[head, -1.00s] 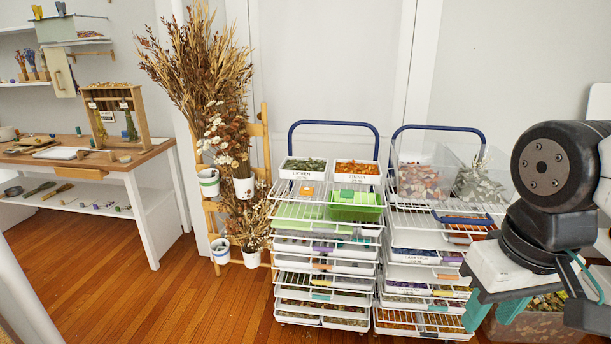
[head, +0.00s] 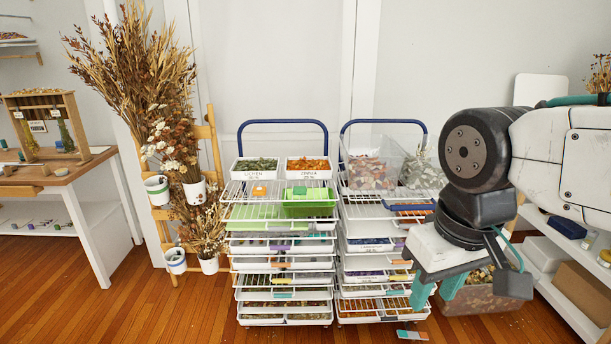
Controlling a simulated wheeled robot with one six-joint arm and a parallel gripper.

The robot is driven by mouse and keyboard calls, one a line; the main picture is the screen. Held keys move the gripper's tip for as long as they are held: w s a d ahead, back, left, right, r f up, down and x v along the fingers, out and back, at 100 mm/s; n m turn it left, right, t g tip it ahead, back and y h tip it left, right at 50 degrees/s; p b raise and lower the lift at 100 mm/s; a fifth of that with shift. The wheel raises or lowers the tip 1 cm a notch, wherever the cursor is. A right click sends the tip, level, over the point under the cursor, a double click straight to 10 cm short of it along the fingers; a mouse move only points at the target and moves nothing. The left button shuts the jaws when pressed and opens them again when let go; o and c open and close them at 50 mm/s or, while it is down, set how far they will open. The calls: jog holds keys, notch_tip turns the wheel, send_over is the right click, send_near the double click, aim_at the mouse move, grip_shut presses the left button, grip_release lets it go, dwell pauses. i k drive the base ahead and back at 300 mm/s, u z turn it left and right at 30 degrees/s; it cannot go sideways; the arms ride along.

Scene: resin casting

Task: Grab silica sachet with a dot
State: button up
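I cannot make out a silica sachet with a dot for certain. A small orange-and-white item (head: 260,190) lies on the top wire shelf of the left rack, too small to identify. A pale green item (head: 299,191) lies at the light green tray (head: 310,209) beside it.
The left wire rack (head: 283,122) and right wire rack (head: 384,123) hold stacked trays. A clear bin (head: 372,165) stands on the right one. Dried flowers on a wooden stand (head: 212,150) are left of them. White shelves (head: 545,285) stand at right. The front floor (head: 180,315) is mostly clear.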

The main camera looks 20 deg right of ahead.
aim_at(257, 190)
jog(key=u, duration=0.6)
jog(key=i, duration=0.7)
jog(key=u, duration=0.7)
jog(key=i, duration=0.8)
jog(key=z, duration=0.7)
jog(key=i, duration=0.7)
jog(key=z, duration=0.55)
